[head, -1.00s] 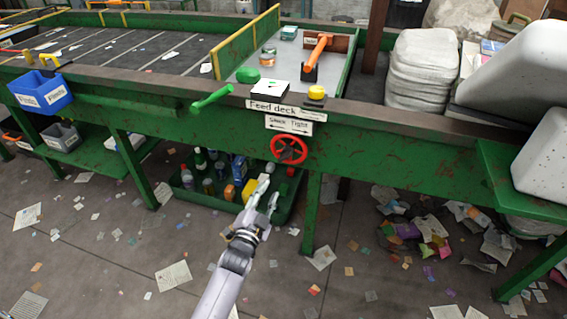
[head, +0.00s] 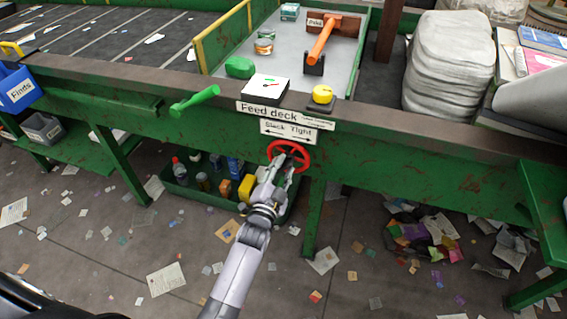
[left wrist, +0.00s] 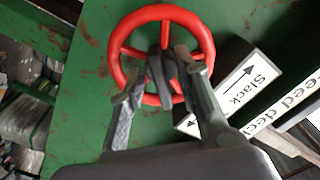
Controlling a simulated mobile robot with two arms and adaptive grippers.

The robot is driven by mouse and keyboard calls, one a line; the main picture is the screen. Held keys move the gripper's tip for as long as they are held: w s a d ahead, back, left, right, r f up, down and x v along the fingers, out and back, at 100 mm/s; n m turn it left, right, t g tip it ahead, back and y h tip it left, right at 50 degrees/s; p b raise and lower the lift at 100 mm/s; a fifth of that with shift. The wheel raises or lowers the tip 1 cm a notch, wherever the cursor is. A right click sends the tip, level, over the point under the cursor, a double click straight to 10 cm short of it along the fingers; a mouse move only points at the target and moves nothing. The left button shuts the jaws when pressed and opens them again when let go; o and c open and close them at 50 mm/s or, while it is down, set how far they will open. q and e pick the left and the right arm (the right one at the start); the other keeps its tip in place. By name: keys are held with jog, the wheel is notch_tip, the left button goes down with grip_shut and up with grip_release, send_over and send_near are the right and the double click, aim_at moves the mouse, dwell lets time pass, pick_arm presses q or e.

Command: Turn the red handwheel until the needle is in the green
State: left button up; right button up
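The red handwheel (head: 304,153) is on the front of the green deck, under the "Slack / Tight" sign (head: 290,132). It also shows in the left wrist view (left wrist: 206,48). My left gripper (head: 284,172) is at the wheel. In the left wrist view its two fingers (left wrist: 160,75) are spread apart, one on each side of the wheel's middle, overlapping the wheel. I cannot tell whether they touch it. The white gauge (head: 258,93) sits on the deck edge above, with small green and red marks; its needle is too small to read surely. My right gripper is not in view.
A green lever (head: 196,100) juts out left of the wheel, and a yellow button (head: 323,94) sits right of the gauge. A green bin of bottles (head: 175,183) stands below. Paper litters the floor.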

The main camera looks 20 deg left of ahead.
pick_arm(q)
jog(key=shift+s, duration=0.1)
jog(key=shift+c, duration=0.2)
grip_shut()
